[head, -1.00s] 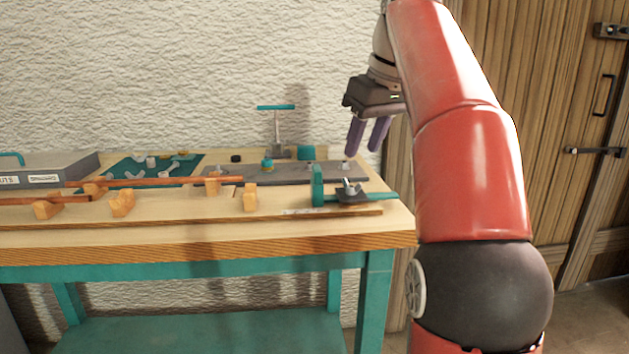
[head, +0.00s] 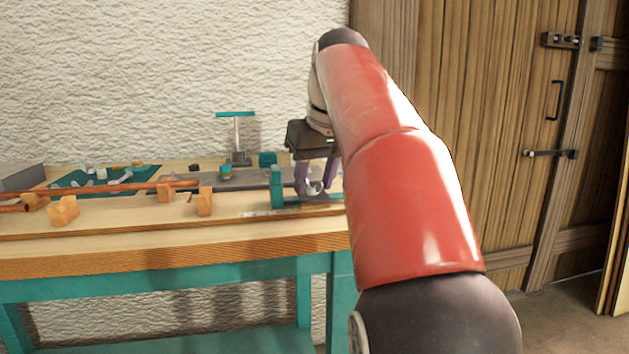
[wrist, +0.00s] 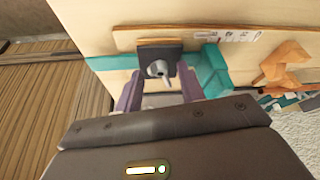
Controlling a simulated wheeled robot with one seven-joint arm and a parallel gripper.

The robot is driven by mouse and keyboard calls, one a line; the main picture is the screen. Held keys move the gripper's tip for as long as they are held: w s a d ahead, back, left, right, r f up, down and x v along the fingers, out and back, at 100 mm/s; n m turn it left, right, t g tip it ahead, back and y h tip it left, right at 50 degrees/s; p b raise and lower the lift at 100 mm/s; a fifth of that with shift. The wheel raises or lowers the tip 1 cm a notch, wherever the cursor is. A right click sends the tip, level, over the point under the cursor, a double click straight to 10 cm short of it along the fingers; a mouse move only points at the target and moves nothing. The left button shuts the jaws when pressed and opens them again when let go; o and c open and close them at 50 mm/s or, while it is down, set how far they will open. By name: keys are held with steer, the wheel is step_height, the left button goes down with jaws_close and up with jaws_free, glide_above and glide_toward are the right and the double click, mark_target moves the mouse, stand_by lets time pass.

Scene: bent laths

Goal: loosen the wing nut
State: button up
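The wing nut (head: 314,188) is a small grey metal piece on a dark square plate (wrist: 174,50) beside a teal bracket (head: 277,187), near the bench's right end. It also shows in the wrist view (wrist: 157,69), with one wing pointing toward my gripper. My gripper (head: 315,184) is lowered over it, its two purple fingers apart, one to each side of the nut. In the wrist view the gripper (wrist: 158,82) is open with a gap between the fingers and the nut. Whether the fingertips are level with the wings is hard to tell.
Orange wooden blocks (head: 204,201) and a bent reddish lath (head: 150,186) lie left of the bracket. A teal T-handled tool (head: 237,135) stands behind on a grey plate. A teal mat (head: 75,181) holds loose hardware. The bench's front strip is clear.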

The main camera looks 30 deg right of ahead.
jaws_close()
steer(key=shift+a+r+m+h+p, duration=0.1)
steer(key=shift+r+m+h+p, duration=0.1)
steer(key=shift+m+p, duration=0.4)
steer(key=shift+a+r+m+h+p, duration=0.1)
steer(key=shift+m+h+p, duration=0.1)
steer(key=shift+m+p, duration=0.35)
steer(key=shift+f+m+g+h+p, duration=0.3)
steer(key=shift+m+h, duration=0.1)
steer(key=shift+m, duration=0.65)
jaws_free()
steer(key=shift+r, duration=0.1)
